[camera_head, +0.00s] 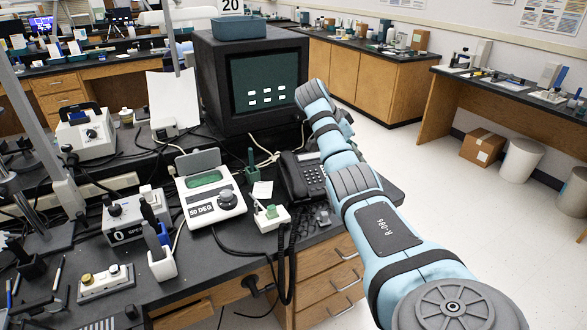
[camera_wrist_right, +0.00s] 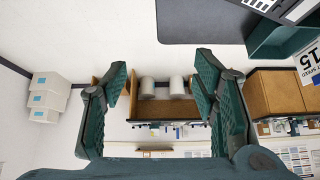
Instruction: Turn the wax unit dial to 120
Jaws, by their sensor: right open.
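The wax unit (camera_head: 207,195) is a white box with a green window on top and a label reading "50 DEG". It stands on the dark bench in the head view. My right arm (camera_head: 370,210) reaches up from the bottom right towards the monitor, well right of the dial. Its gripper cannot be made out in the head view. In the right wrist view, my right gripper (camera_wrist_right: 162,72) has its fingers wide apart with nothing between them. My left gripper is not in view.
A black telephone (camera_head: 304,176) stands right of the wax unit, with a small white holder (camera_head: 271,217) in front. A unit reading "0" (camera_head: 137,215) and a white tool holder (camera_head: 161,262) stand left. A large dark monitor (camera_head: 252,80) is behind. Cables cross the bench.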

